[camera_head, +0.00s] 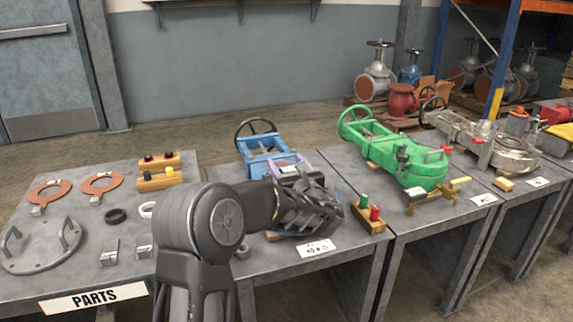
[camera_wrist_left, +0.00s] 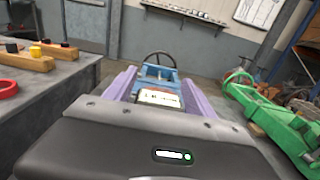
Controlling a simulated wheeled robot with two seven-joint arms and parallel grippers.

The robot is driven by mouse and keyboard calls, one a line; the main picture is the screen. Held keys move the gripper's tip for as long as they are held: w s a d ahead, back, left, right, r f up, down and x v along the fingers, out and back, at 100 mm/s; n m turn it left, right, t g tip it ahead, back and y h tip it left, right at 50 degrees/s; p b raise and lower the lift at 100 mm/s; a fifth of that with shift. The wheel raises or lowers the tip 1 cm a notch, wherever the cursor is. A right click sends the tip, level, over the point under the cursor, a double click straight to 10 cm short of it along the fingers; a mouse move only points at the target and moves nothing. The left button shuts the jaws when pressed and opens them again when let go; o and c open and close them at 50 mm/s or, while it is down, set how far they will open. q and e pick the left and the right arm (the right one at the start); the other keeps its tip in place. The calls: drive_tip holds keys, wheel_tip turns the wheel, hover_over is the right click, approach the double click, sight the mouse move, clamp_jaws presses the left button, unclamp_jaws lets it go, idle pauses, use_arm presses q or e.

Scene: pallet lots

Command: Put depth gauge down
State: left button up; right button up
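In the left wrist view, the blue valve (camera_wrist_left: 158,76) lies straight ahead between purple sides (camera_wrist_left: 121,84). I cannot make out a depth gauge for certain. A small brass-coloured tool (camera_head: 416,194) lies beside the green valve (camera_head: 405,160) on the third table. My right gripper is not in view.
The parts table (camera_head: 75,285) at left holds copper rings (camera_head: 100,182), a grey disc with handles (camera_head: 40,245) and wooden blocks with knobs (camera_head: 157,180). A block with green and red plugs (camera_head: 369,214) stands right of my gripper. A silver valve (camera_head: 490,142) lies at right.

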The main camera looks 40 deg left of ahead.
use_arm(q)
drive_tip(key=shift+o, duration=0.5)
drive_tip(key=shift+s+d+r, duration=0.1)
drive_tip(key=shift+s+d, duration=0.2)
drive_tip(key=shift+d, duration=0.2)
drive_tip(key=v, duration=0.9)
drive_tip(key=shift+d+p, duration=0.2)
drive_tip(key=shift+p, duration=0.1)
drive_tip(key=shift+v, duration=0.8)
drive_tip(key=shift+s, duration=0.1)
